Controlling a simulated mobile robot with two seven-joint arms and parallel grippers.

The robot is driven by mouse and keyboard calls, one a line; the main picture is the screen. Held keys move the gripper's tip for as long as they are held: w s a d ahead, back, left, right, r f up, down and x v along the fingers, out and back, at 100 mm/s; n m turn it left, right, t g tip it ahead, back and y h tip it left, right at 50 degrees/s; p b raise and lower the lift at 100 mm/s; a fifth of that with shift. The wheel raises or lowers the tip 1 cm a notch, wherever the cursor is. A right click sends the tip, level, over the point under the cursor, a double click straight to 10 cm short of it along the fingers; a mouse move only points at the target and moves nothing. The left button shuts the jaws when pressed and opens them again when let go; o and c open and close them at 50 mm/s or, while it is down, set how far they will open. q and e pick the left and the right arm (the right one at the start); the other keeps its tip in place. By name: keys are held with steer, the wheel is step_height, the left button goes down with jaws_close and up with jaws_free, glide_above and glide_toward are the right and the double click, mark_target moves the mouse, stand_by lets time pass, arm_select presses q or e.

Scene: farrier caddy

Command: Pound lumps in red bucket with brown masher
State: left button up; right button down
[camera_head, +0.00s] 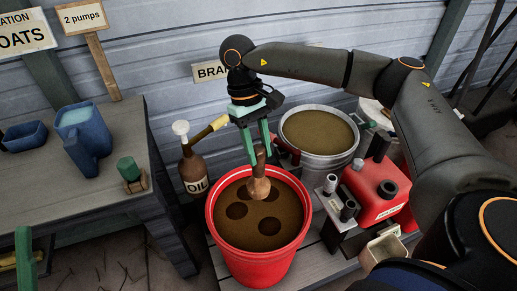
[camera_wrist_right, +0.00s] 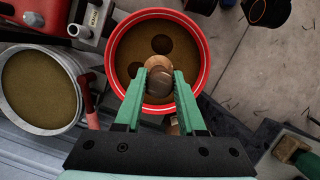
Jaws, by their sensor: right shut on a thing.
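The red bucket (camera_head: 255,270) stands on the slatted platform, filled with brown mash; it also shows in the wrist view (camera_wrist_right: 204,60). Several dark round lumps (camera_head: 269,226) show in the mash, two of them clearly in the wrist view (camera_wrist_right: 160,44). My right gripper (camera_head: 258,146) is above the bucket, shut on the handle of the brown masher (camera_head: 258,188). The masher is roughly upright, its wide end low over the mash among the lumps; whether it touches cannot be told. A green finger of my left gripper (camera_head: 25,258) shows at the lower left edge.
A metal bucket of feed (camera_head: 318,164) stands behind right of the red bucket. A red can (camera_head: 378,207) and a grey bracketed piece (camera_head: 340,212) are close at right. An oil bottle (camera_head: 193,170) stands behind left. The table (camera_head: 75,211) at left holds blue scoops (camera_head: 83,130).

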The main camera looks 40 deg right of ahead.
mark_target(258, 184)
steer(key=shift+f, duration=0.15)
step_height(258, 184, down, 3)
steer(key=b, duration=0.2)
steer(key=shift+f+b, duration=0.1)
steer(key=shift+b, duration=0.2)
step_height(258, 184, down, 7)
steer(key=b, duration=0.5)
steer(key=shift+f, duration=0.1)
step_height(258, 184, down, 4)
steer(key=b, duration=0.3)
steer(key=shift+f, duration=0.2)
steer(key=shift+r+p, duration=0.45)
steer(key=shift+r, duration=0.2)
arm_select(q)
step_height(258, 184, down, 8)
steer(key=s+d+h, duration=0.1)
steer(key=shift+g+h, duration=0.3)
steer(key=shift+h, duration=0.1)
arm_select(e)
steer(key=shift+r, duration=0.45)
arm_select(q)
steer(key=shift+m, duration=0.3)
